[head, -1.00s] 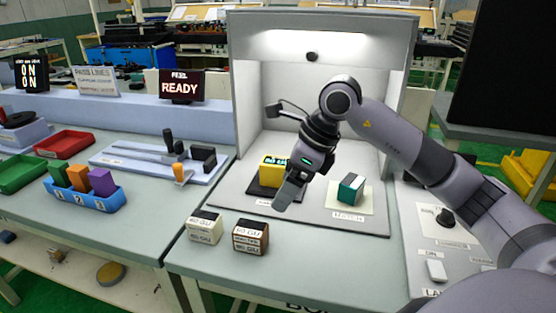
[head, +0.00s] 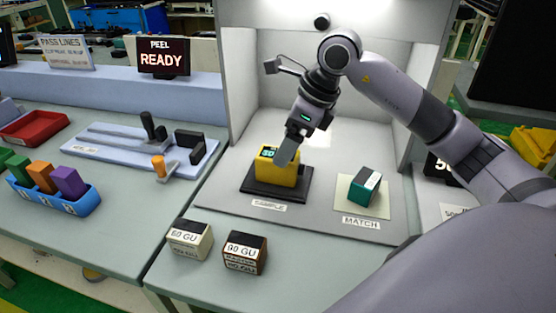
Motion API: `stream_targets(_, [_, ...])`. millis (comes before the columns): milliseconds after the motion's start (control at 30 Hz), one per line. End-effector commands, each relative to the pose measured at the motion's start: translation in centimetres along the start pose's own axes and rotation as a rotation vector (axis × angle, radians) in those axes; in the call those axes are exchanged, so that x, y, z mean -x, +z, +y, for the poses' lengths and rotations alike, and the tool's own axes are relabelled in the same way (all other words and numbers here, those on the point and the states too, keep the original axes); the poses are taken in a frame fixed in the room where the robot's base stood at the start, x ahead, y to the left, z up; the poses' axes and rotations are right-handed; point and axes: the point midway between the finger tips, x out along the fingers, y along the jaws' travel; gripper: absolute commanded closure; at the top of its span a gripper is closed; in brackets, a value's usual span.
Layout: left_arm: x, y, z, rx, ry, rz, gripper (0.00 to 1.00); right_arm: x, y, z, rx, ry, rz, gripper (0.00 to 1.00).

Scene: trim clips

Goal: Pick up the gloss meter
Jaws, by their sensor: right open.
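The gloss meter, a yellow block with a small dark display showing green marks (head: 276,174), sits on a black plate (head: 260,189) behind the SAMPLE label. My right gripper (head: 286,153) points down at the meter's top right and covers part of it. Its jaws are open. The near finger hides the far one, and I cannot tell whether either touches the meter. My left gripper is not in view.
A teal and white block (head: 364,187) lies on a pale card behind the MATCH label. A 60 GU block (head: 188,240) and a 90 GU block (head: 245,252) stand at the front. The booth's walls (head: 250,80) enclose the back. Bench space left of the blocks is clear.

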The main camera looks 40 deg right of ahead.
Motion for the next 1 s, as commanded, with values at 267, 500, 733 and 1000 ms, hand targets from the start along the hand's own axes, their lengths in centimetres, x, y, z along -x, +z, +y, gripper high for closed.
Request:
stream_targets(267, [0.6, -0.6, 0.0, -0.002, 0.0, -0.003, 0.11, -3.6, 0.7, 0.1, 0.0, 0.006, 0.001, 0.15])
stream_targets(500, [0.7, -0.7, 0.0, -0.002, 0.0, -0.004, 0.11, -6.2, 0.6, 0.1, 0.001, 0.003, 0.002, 0.15])
stream_targets(733, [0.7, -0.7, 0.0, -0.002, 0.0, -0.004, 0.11, -6.2, 0.6, 0.0, 0.001, 0.002, 0.001, 0.18])
stream_targets(1000, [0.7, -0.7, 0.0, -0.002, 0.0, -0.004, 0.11, -6.1, 0.7, 0.0, 0.001, 0.001, -0.001, 0.79])
